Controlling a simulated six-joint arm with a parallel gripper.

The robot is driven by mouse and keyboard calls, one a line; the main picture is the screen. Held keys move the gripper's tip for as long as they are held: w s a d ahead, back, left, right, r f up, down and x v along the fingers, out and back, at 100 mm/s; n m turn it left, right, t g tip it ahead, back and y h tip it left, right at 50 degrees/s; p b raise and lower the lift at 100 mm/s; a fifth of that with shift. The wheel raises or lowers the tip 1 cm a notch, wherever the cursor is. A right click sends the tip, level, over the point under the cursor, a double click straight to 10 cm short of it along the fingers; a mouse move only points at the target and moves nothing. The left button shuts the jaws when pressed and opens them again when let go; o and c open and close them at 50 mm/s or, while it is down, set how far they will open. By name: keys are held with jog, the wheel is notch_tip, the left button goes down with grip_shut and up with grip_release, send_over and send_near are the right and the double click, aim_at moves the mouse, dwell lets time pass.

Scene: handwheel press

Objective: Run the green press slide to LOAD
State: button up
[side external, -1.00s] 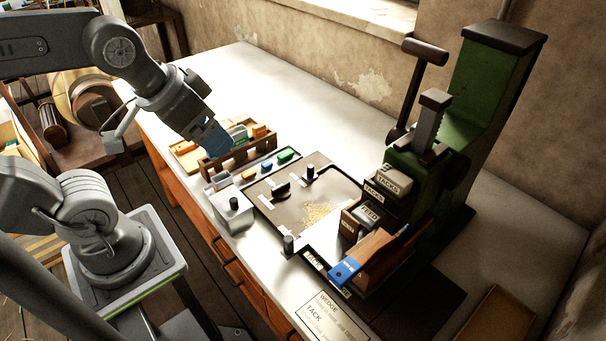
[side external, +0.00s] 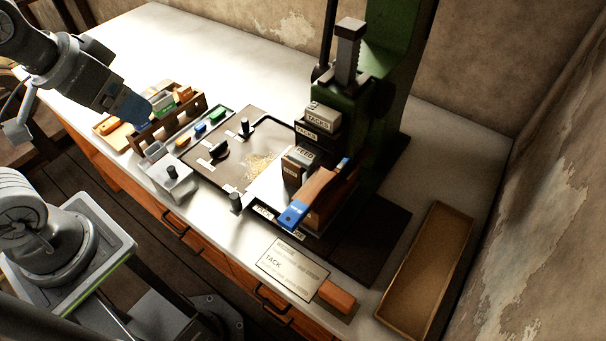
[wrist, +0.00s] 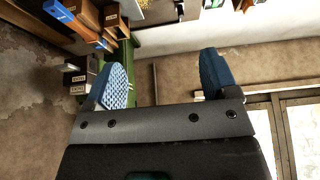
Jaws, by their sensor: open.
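The green press (side external: 396,50) stands at the back right of the bench in the side view; its top is cut off. A grey toothed bar (side external: 347,52) rises from its head. Below it are a block marked TACKS (side external: 322,117) and a block marked FEED (side external: 299,156). A wooden piece with a blue end (side external: 293,215) lies in front. No LOAD mark is readable. My gripper (side external: 132,110) has blue fingertips and is well left of the press, by the wooden rack. The wrist view shows the jaws (wrist: 163,80) apart and empty, with part of the press (wrist: 124,52) beyond.
The wooden rack (side external: 190,119) holds coloured blocks. Small coloured pieces lie beside it. A dark tray (side external: 228,142) carries knobs and a yellowish pile. A grey box with a knob (side external: 172,186), a TACK card (side external: 291,269) and an empty brown tray (side external: 424,277) are on the bench. The back left is clear.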

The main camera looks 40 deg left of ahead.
jog(key=n+g, duration=0.6)
jog(key=n, duration=1.2)
send_over(234, 195)
notch_tip(234, 195, down, 16)
jog(key=shift+f, duration=0.1)
notch_tip(234, 195, down, 10)
jog(key=shift+r, duration=0.1)
jog(key=shift+c, duration=0.4)
